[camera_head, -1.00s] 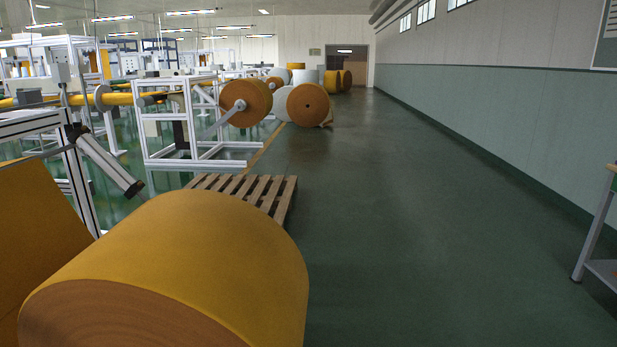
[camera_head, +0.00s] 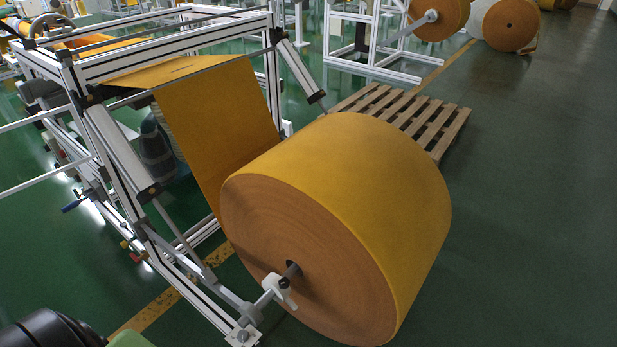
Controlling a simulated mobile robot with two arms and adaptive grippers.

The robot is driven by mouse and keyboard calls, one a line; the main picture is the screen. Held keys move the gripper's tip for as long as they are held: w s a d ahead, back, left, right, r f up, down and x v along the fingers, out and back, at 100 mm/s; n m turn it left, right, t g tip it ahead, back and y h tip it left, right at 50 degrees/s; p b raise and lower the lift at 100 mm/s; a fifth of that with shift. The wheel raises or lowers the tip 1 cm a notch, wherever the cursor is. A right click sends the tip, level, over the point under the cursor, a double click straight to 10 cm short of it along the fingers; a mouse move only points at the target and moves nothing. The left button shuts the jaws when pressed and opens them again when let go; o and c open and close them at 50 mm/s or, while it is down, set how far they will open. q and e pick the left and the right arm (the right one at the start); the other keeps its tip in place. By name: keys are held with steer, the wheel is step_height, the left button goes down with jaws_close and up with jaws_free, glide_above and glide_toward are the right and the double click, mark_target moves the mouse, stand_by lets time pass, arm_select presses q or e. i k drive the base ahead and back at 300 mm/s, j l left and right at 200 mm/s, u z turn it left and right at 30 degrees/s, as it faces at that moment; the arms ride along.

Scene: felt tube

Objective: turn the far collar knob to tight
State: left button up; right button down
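A large roll of yellow felt (camera_head: 350,185) with a brown end face rests on a shaft (camera_head: 294,269) at the front end of the white metal frame (camera_head: 205,310). A pale collar (camera_head: 277,289) with a lobed knob sits on the shaft just outside the near face of the roll. The far end of the shaft, with any collar and knob there, is hidden behind the roll.
A yellow sheet (camera_head: 220,125) runs from the roll up over the frame. A wooden pallet (camera_head: 405,112) lies on the floor behind the roll. More rolls (camera_head: 510,22) stand farther back. The green floor (camera_head: 540,220) to the right is clear.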

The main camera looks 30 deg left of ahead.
mark_target(283, 283)
steer(key=u, duration=1.1)
